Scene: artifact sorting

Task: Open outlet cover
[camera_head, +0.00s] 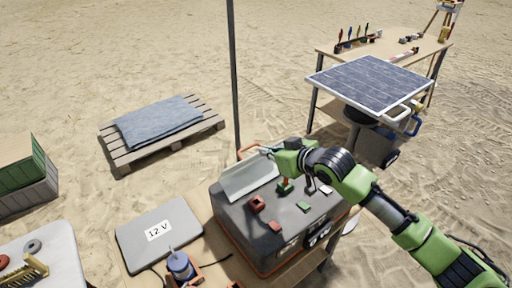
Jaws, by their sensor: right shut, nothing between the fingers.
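A dark grey power box (290,222) with orange edges stands on a wooden table. A pale grey cover panel (247,182), likely the outlet cover, sits tilted at the box's back left corner. My right gripper (267,152) is shut and empty at the panel's upper right edge. I cannot tell whether it touches the panel. The green arm comes in from the right and hides part of the box's back right side. My left gripper is not in view.
On the box top are a red socket-like part (257,203) and small red and green pieces. A grey "12 V" case (160,236) lies to the left. A thin dark pole (233,75) rises behind the box. A solar panel (369,84) stands at the back right.

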